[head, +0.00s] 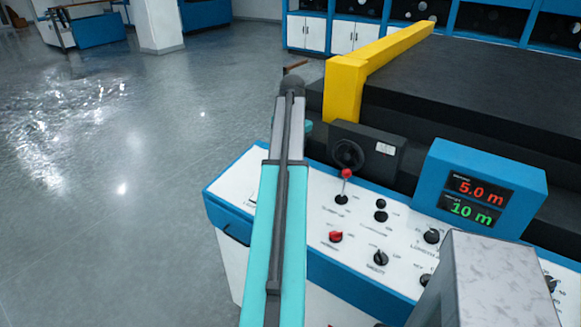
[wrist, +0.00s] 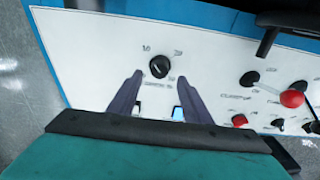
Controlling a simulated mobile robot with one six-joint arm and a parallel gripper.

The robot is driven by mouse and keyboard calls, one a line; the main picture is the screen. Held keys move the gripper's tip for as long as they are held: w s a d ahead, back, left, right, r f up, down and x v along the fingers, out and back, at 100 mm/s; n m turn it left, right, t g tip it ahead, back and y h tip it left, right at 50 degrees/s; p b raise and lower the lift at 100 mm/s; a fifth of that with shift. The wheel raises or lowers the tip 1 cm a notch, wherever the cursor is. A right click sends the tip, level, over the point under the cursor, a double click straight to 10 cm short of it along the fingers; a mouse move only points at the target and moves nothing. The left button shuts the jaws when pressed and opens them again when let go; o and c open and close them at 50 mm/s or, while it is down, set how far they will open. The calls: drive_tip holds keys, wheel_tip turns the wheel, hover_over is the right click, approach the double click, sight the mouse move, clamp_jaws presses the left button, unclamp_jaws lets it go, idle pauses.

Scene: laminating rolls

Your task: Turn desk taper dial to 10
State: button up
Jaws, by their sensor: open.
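In the wrist view, a small black round dial (wrist: 159,67) sits on the white control panel, with small printed marks around it. A label below it is too blurred to read surely, so I cannot confirm that it is the taper dial. The direction of its pointer is also unclear. My gripper (wrist: 160,80) is open, its two dark fingers apart on the left and right just below the dial in the picture. Nothing is between the fingertips that I can see held. In the head view, my teal arm covers part of the panel, and the gripper and this dial are hidden.
Right of the dial stand a red-knobbed lever (head: 345,174), a red knob (head: 336,237) and several black knobs. A blue display box (head: 480,190) reads 5.0 m and 10 m. A yellow bar (head: 345,88) borders the dark machine. Open floor (head: 120,230) lies left.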

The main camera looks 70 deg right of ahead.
wheel_tip(320, 180, up, 10)
drive_tip(key=b, duration=0.2)
drive_tip(key=shift+s+d+f, duration=0.15)
drive_tip(key=shift+d+f, duration=0.05)
drive_tip(key=shift+d, duration=0.05)
idle(0.5)
